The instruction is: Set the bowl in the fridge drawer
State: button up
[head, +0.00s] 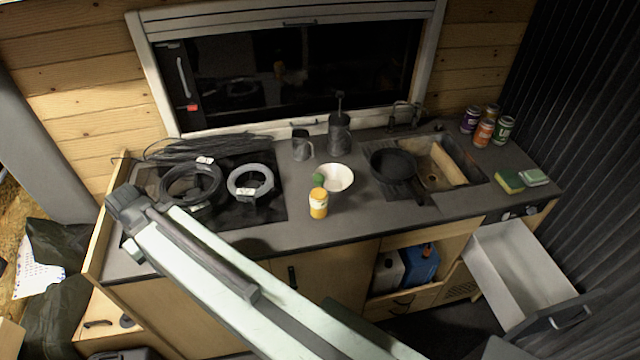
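The white bowl (340,179) stands upright on the dark counter, between the stove and the sink. A small green round thing (318,179) shows at its left rim; I cannot tell whether it is inside or beside it. The fridge drawer (487,251) at the lower right is pulled open, with pale walls and a dark front. Its visible inside looks empty. My arm crosses the lower left of the view, over the counter's front, well away from the bowl. I cannot make out my gripper's fingers in this view.
A yellow jar (318,204) stands just in front of the bowl. A dark mug (302,146) and a tall dark press (340,134) stand behind it. A black pan (393,164) is to its right by the sink. Coiled cables (250,181) lie on the stove. Several cans (484,133) stand far right.

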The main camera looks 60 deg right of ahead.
aim_at(521, 292)
jog(key=u, duration=0.4)
jog(key=k, duration=1)
jog(key=u, duration=0.05)
